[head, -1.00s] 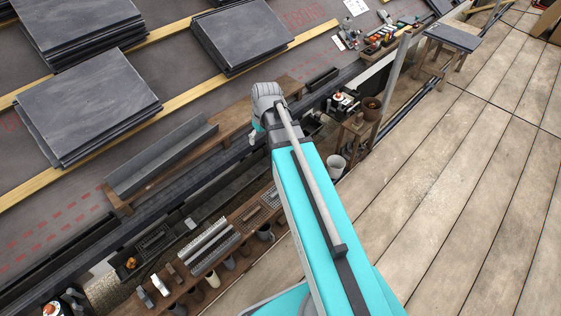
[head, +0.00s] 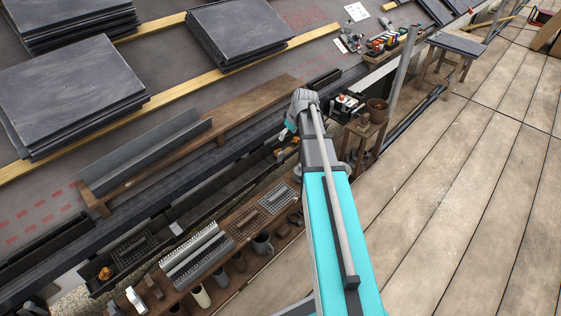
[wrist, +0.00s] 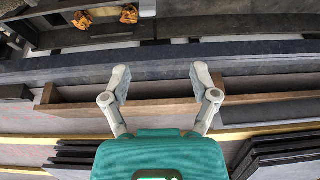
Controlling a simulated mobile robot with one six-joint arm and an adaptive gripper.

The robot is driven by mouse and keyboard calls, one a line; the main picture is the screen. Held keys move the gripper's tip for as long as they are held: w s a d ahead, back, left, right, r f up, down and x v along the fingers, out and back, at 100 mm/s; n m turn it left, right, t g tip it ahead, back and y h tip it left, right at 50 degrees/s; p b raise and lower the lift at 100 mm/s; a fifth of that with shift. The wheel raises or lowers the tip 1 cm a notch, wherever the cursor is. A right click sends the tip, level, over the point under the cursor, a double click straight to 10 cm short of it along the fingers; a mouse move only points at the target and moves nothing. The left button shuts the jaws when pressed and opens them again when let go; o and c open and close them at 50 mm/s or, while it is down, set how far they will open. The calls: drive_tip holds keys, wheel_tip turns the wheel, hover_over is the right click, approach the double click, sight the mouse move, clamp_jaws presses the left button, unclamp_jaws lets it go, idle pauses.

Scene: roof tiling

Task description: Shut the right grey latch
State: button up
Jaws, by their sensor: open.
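I cannot make out a grey latch for certain in either view. In the head view a small dark unit with an orange-red top (head: 346,105) stands just right of my wrist, and its details are too small to tell. My gripper (wrist: 160,72) shows in the wrist view with its two pale grey fingers spread wide and nothing between them. Beyond the fingers is a dark, long gutter edge (wrist: 230,58). In the head view the fingers are mostly hidden by my wrist, above the gutter.
Stacks of slates (head: 70,95) lie on the roof at left, with a brown plank (head: 240,107) below them. A wooden shelf with combs and cups (head: 250,222) runs along the gutter.

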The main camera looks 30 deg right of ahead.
sight(281, 153)
drive_tip(key=shift+w+d+f+b, duration=0.2)
drive_tip(key=shift+d+f+b, duration=0.05)
drive_tip(key=shift+d+f, duration=0.2)
drive_tip(key=shift+w+d+f+b, duration=0.15)
drive_tip(key=shift+d+f+b, duration=0.05)
drive_tip(key=shift+d+f, duration=0.2)
drive_tip(key=shift+f, duration=0.2)
drive_tip(key=b+x, duration=1.2)
drive_tip(key=x, duration=0.1)
drive_tip(key=shift+w+f+b, duration=0.1)
drive_tip(key=shift+w+b, duration=0.2)
drive_tip(key=shift+b, duration=0.1)
idle(0.3)
